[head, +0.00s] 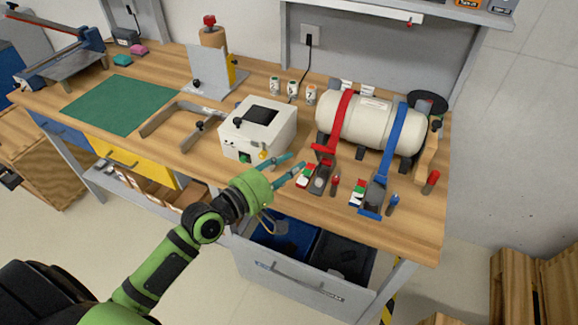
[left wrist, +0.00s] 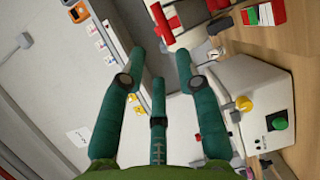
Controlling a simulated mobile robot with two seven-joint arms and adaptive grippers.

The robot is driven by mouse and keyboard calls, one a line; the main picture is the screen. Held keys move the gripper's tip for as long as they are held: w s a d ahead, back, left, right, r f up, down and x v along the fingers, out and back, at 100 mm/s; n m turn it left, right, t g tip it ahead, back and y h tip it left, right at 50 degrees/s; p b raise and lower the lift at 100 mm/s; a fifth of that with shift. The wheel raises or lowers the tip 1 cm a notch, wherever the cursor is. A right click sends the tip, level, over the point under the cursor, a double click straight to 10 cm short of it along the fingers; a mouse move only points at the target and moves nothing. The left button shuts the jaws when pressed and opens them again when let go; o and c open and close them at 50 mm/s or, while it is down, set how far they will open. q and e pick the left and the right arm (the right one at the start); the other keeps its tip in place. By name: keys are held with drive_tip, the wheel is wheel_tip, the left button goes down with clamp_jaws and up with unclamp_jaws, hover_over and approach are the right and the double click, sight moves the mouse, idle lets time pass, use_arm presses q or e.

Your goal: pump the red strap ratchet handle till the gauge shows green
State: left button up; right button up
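The white tank (head: 370,125) lies on the bench, with a red strap (head: 340,118) and a blue strap (head: 398,140) around it. The red strap's dark ratchet (head: 320,180) sits in front of the tank, with a red piece at its tank end. Beside it is a small red, white and green gauge block (head: 306,175); its reading is too small to tell. My left gripper (head: 297,163) is open and empty, teal fingers spread, just left of the gauge and ratchet. In the left wrist view the red strap (left wrist: 166,24) shows beyond the fingers. My right gripper is not in view.
A white box (head: 258,128) with a green button stands left of my left gripper. The blue strap's ratchet (head: 374,195) and its gauge block (head: 357,193) are to the right. Several small cans stand behind the box. A green mat (head: 122,105) lies clear at the left.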

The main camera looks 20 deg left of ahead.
sight(322, 148)
use_arm(q)
drive_tip(key=shift+d, duration=0.15)
clamp_jaws()
drive_tip(key=w+d+r+m+y+p, duration=0.2)
drive_tip(key=w+d+r+m+y, duration=0.3)
drive_tip(key=m, duration=0.9)
drive_tip(key=shift+y, duration=0.7)
drive_tip(key=w, duration=0.2)
drive_tip(key=w+p, duration=0.1)
drive_tip(key=w, duration=0.1)
drive_tip(key=w+f, duration=0.1)
drive_tip(key=w, duration=0.2)
drive_tip(key=shift+a+p, duration=0.35)
drive_tip(key=shift+w+f, duration=0.2)
drive_tip(key=shift+w, duration=0.15)
drive_tip(key=s+f+p, duration=0.2)
drive_tip(key=s, duration=0.1)
drive_tip(key=shift+s+f, duration=0.15)
drive_tip(key=shift+f, duration=0.05)
drive_tip(key=shift+f, duration=0.1)
